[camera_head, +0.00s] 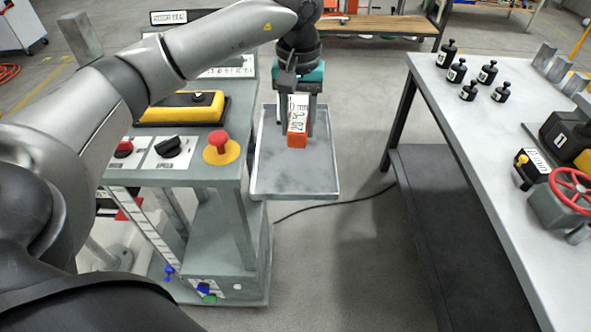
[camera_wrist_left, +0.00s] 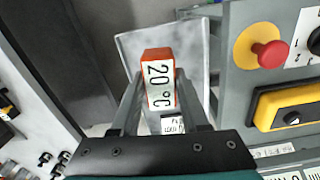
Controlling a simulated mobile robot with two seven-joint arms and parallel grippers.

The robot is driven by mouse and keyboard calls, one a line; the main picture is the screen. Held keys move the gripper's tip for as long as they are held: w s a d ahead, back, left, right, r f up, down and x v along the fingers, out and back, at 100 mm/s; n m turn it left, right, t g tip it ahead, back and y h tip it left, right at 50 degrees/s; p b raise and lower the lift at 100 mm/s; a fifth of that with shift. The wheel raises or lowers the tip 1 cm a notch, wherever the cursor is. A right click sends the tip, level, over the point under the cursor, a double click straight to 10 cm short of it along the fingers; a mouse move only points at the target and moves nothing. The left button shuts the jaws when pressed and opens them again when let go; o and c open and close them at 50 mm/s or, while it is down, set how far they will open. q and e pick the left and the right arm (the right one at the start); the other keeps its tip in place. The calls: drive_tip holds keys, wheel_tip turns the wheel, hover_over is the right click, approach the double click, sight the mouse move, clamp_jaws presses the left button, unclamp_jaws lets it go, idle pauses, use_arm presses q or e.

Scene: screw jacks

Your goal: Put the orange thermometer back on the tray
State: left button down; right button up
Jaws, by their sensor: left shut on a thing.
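The orange thermometer (camera_head: 297,122) has a white label; "20 °C" is readable on it in the left wrist view (camera_wrist_left: 159,80). My left gripper (camera_head: 300,118) is shut on the thermometer and holds it over the grey tray (camera_head: 265,180). The gripper's two fingers (camera_wrist_left: 158,95) show on either side of it in the left wrist view. The tray is fixed at the right side of a grey console and looks empty. I cannot tell whether the thermometer touches the tray. My right gripper is not in view.
The console carries a red emergency button (camera_head: 219,142), a black knob (camera_head: 168,146) and a yellow-black box (camera_head: 182,108) close to my left arm. A table (camera_head: 450,130) at the right holds several black weights and a red handwheel (camera_head: 571,190). Open floor lies between them.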

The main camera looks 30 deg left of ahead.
use_arm(q)
wheel_tip(320, 180, up, 6)
drive_tip(key=f+n, duration=0.1)
hover_over(294, 177)
drive_tip(key=shift+r, duration=0.25)
drive_tip(key=shift+f, duration=0.15)
wheel_tip(294, 177, down, 15)
drive_tip(key=shift+r+b, duration=0.1)
drive_tip(key=shift+b, duration=0.3)
drive_tip(key=shift+w+f, duration=0.1)
drive_tip(key=shift+f, duration=2.2)
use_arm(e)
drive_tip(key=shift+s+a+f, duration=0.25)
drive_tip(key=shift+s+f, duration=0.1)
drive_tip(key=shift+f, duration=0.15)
use_arm(q)
drive_tip(key=shift+f+b, duration=0.1)
drive_tip(key=shift+b, duration=0.2)
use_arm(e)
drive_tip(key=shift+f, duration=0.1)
use_arm(q)
drive_tip(key=shift+c, duration=2)
unclamp_jaws()
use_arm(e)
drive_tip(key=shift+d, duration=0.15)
